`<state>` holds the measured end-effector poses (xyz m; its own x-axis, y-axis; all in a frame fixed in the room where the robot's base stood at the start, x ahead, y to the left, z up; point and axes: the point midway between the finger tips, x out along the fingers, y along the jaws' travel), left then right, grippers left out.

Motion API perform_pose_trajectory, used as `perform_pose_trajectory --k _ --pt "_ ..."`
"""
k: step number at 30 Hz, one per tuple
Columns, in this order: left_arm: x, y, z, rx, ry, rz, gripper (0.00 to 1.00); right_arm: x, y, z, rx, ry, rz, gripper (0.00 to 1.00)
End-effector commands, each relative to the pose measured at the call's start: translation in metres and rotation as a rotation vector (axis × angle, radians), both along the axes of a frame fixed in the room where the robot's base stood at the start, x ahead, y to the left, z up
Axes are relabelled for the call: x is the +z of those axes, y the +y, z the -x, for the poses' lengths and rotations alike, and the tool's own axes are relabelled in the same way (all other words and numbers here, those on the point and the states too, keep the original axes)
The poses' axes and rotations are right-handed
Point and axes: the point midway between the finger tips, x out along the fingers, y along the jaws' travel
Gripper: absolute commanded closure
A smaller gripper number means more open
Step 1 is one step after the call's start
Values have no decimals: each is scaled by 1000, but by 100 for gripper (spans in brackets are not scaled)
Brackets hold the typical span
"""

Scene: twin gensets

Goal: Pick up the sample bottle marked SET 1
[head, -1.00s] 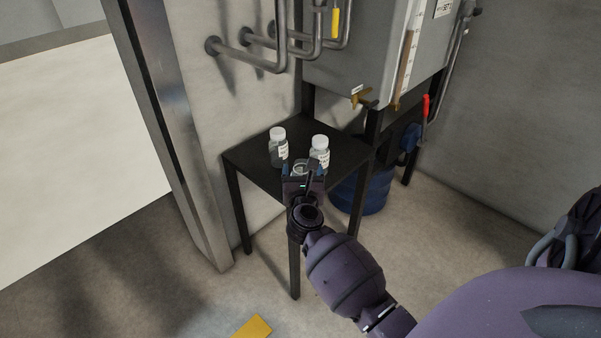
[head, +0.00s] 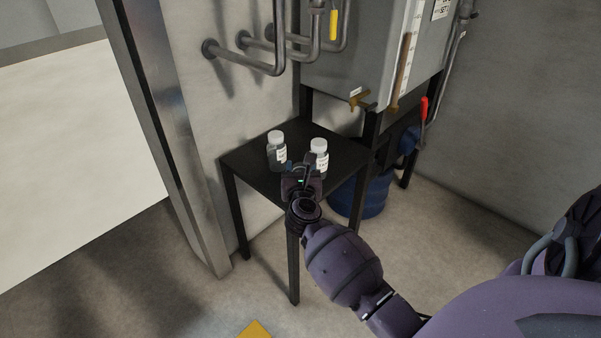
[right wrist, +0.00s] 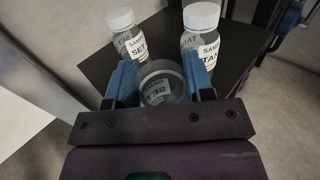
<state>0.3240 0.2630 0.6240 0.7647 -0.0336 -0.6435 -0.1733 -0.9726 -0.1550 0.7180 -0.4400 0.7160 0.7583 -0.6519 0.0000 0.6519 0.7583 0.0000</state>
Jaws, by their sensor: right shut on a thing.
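My right gripper (head: 302,168) is over the front of a small black table (head: 246,165). In the right wrist view its blue fingers are shut on a clear, capless jar (right wrist: 160,84). The jar's label shows through the glass, and I cannot read it for sure. Beyond it stand two white-capped bottles. The left bottle (head: 277,153) reads "SAMP… SET" in the right wrist view (right wrist: 128,38); its number is not legible. The right bottle (head: 319,150) reads "SAMP… TAN…" in the right wrist view (right wrist: 201,38). My left gripper is out of view.
A grey tank (head: 345,50) with a brass tap (head: 361,100) hangs behind the table at the right. Grey pipes (head: 245,55) run along the wall above it. A blue drum (head: 375,195) stands on the floor right of the table. The table's left part is clear.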

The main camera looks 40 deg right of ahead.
Motion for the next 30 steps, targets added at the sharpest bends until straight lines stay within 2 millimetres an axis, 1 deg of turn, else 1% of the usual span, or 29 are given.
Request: perform_pose_trajectory --k 6,8,11,14,16,17,18,21,27,30 --pt "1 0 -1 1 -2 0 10 2 0 0 0 -1 0 86" --pt "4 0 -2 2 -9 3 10 7 0 0 0 -3 -1 86" --pt "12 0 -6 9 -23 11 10 21 0 -1 -1 -8 -2 86" --pt "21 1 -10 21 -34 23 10 43 0 -1 -1 -16 -1 86" --pt "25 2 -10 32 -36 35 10 62 0 -2 -1 -20 -1 86" --pt "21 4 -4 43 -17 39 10 70 0 -2 -1 -22 -1 86" --pt "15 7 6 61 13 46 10 82 0 -2 -1 -23 -2 86" --pt "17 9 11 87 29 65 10 110 0 -1 0 -23 -2 86" --pt "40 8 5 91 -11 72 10 156 0 -1 0 -18 -1 86" --pt "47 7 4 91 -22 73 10 174 0 0 0 -15 0 86"
